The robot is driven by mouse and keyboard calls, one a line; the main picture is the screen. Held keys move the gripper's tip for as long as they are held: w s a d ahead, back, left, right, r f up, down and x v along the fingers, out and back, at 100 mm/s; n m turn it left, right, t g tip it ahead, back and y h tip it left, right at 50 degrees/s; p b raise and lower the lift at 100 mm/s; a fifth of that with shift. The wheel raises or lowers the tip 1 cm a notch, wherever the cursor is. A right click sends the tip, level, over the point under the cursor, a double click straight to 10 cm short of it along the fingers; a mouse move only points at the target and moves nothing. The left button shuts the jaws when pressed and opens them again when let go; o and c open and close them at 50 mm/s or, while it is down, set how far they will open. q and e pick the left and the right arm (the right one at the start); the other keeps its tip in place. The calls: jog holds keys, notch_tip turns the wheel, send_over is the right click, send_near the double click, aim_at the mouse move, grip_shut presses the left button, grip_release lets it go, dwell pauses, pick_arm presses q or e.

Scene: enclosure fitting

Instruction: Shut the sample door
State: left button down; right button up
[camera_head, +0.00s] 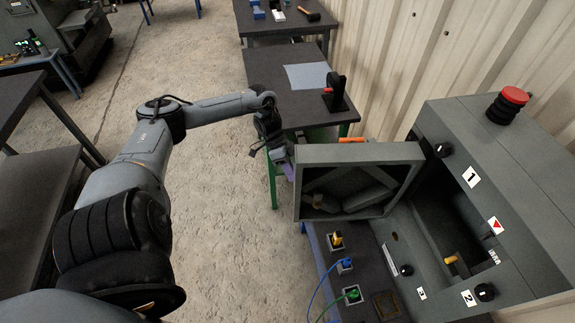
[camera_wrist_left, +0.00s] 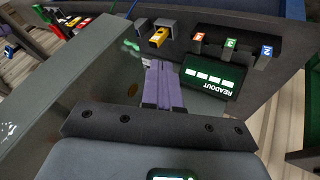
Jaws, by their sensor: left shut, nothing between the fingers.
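The sample door (camera_head: 405,152) is a grey, deep-framed panel. It stands open, swung out to the left from the grey enclosure (camera_head: 480,130), so the enclosure's dark opening (camera_head: 440,190) shows. My left gripper (camera_head: 289,171) has purple fingers and is at the door's outer left edge. Its fingers (camera_wrist_left: 161,72) are closed together and empty in the left wrist view. A large grey surface (camera_wrist_left: 85,75) lies close by the fingers there, probably the door. I cannot tell whether the fingers touch it. My right gripper is not in view.
Several connectors, including a yellow plug (camera_head: 336,240) and a green plug (camera_head: 353,293) with cables, sit below the door. A red button (camera_head: 515,95) tops the enclosure. A readout (camera_wrist_left: 210,76) shows in the wrist view. Open floor (camera_head: 220,220) lies left of the door.

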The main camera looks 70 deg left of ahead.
aim_at(302, 206)
pick_arm(q)
jog(key=d+f+p, duration=0.1)
jog(key=d+f, duration=0.2)
jog(key=d, duration=0.3)
jog(key=shift+s+d+f+p, duration=0.15)
jog(key=shift+s+f+p, duration=0.05)
jog(key=shift+s+p, duration=0.1)
